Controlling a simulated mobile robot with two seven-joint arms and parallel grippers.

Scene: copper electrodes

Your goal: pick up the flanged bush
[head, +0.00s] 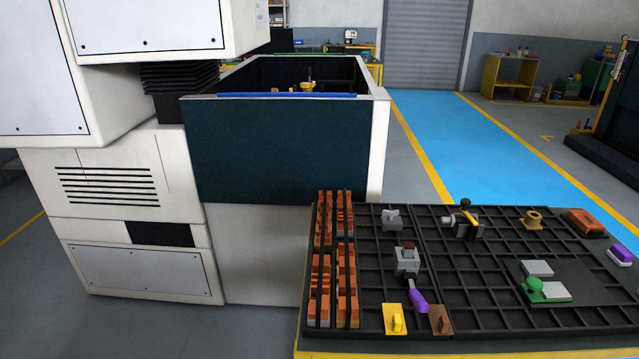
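The flanged bush looks to be the small tan-brown piece (533,219) near the back right of the black gridded tray (480,290). It has a short upright cylinder on a wider base. It stands clear of the pieces around it. Neither of my grippers shows in the head view.
A clamp-like tool (462,221) stands left of the bush, an orange-brown block (586,223) right of it. Copper electrodes (346,285) fill the tray's left side. A large machine (290,145) stands behind left; blue floor lies beyond.

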